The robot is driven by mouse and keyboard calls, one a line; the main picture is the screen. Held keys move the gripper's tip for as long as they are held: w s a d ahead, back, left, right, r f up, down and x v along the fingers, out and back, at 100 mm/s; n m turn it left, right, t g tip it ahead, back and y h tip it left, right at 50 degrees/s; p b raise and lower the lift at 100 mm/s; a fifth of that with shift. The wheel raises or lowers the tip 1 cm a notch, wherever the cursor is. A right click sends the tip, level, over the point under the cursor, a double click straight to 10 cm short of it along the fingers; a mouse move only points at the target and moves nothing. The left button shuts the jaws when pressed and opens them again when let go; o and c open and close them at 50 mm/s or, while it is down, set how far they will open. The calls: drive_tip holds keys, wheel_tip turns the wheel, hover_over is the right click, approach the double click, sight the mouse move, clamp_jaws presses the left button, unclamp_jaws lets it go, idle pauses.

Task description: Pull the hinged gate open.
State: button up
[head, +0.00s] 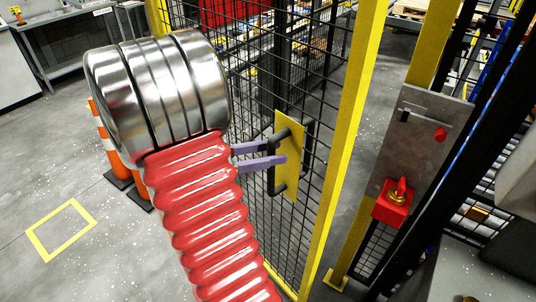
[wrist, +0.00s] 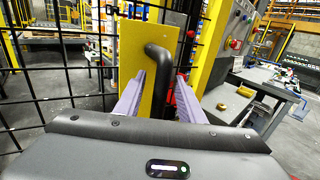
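The hinged gate is a black wire-mesh panel with a yellow frame edge (head: 345,150). A yellow plate (head: 291,150) on it carries a black handle (head: 271,178). The gate edge stands apart from the yellow post (head: 428,55), with floor visible between them. My gripper (head: 283,160) has its two purple fingers at the handle. In the wrist view, the handle's upright bar (wrist: 160,92) lies between the spread fingers of my gripper (wrist: 160,80), with a gap visible on both sides. The fingertips reach close to the plate (wrist: 138,45).
A grey panel (head: 420,125) with a red switch box (head: 392,207) is on the post. Orange-and-white cones (head: 101,130) stand on the left beyond my arm. Floor with a yellow marked square (head: 62,230) is clear at left. A workbench (wrist: 262,95) is right in the wrist view.

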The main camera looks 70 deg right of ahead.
drive_tip(key=v, duration=1.4)
drive_tip(key=shift+s, duration=0.1)
drive_tip(key=shift+c, duration=0.2)
